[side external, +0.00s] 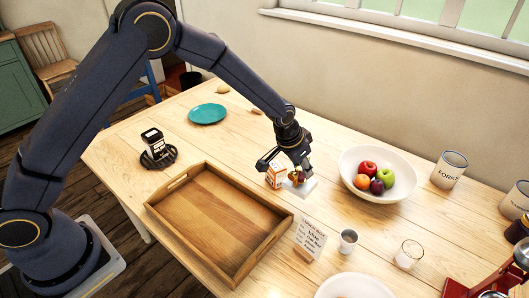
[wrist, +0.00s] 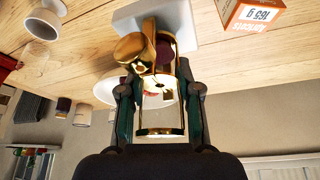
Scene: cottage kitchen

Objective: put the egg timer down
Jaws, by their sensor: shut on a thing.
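The egg timer (wrist: 160,120) looks like a brass-framed glass piece with a round brass part at one end. In the wrist view it sits between both fingers of my gripper (wrist: 160,105), which is shut on it. In the side view my gripper (side external: 292,168) points down over a small white slab (side external: 303,188) on the table, and the timer is mostly hidden by the fingers. The slab also shows just beyond the timer in the wrist view (wrist: 182,18). I cannot tell whether the timer touches the slab.
An orange and white box (side external: 275,175) stands close on the gripper's left. A white fruit bowl (side external: 350,165) is to the right, a wooden tray (side external: 190,247) to the front left. Bare table lies behind, towards the teal plate (side external: 208,113).

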